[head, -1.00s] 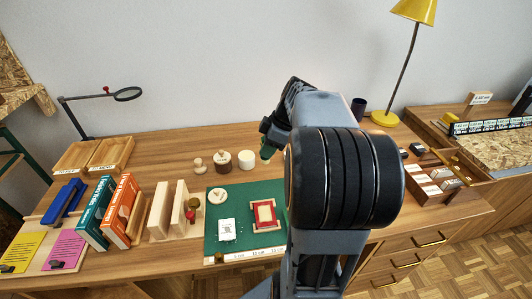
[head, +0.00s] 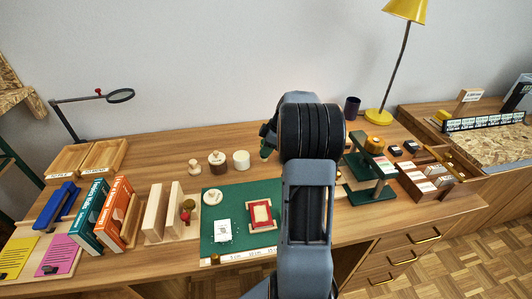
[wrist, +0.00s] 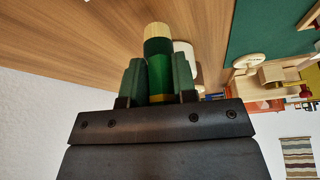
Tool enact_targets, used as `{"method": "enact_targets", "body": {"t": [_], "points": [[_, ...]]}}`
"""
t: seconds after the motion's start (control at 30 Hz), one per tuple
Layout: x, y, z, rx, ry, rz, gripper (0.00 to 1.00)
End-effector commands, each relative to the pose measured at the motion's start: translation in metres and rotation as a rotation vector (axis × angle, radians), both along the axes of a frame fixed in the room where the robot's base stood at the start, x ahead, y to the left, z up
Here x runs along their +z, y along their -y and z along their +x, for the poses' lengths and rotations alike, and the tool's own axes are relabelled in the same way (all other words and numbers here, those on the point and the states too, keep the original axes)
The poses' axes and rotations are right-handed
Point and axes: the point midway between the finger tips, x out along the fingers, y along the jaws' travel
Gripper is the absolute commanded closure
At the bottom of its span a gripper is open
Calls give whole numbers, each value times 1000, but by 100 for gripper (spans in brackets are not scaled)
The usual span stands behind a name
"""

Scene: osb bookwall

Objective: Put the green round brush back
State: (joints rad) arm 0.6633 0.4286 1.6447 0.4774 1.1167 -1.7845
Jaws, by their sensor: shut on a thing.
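My gripper (wrist: 158,82) is shut on the green round brush (wrist: 159,62), a green cylinder with a pale wooden end and a yellow band, seen between the two green fingers in the wrist view. The brush's bristles are not visible to me. In the head view my gripper (head: 266,147) is mostly hidden behind my arm, raised above the back middle of the table, right of a white cylinder (head: 241,160). A dark green stand (head: 371,190) stands to the right of my arm, with a round orange-yellow thing (head: 375,144) at its top.
A green mat (head: 215,243) with a red frame (head: 260,213) lies in front. Small wooden pieces (head: 217,163) stand behind it. Books (head: 115,211) and trays (head: 103,157) fill the left.

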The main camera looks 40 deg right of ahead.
Motion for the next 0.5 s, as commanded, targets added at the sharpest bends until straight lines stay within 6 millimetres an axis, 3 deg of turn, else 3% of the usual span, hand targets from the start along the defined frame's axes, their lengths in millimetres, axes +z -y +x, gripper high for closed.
{"method": "enact_targets", "body": {"t": [0.1,0.33,0.37,0.5], "points": [[-17,0,0,0,-2,3,100],[-20,-1,0,0,-1,1,100],[-20,-1,-1,1,-1,1,71],[-20,-1,-1,1,-1,1,58]]}}
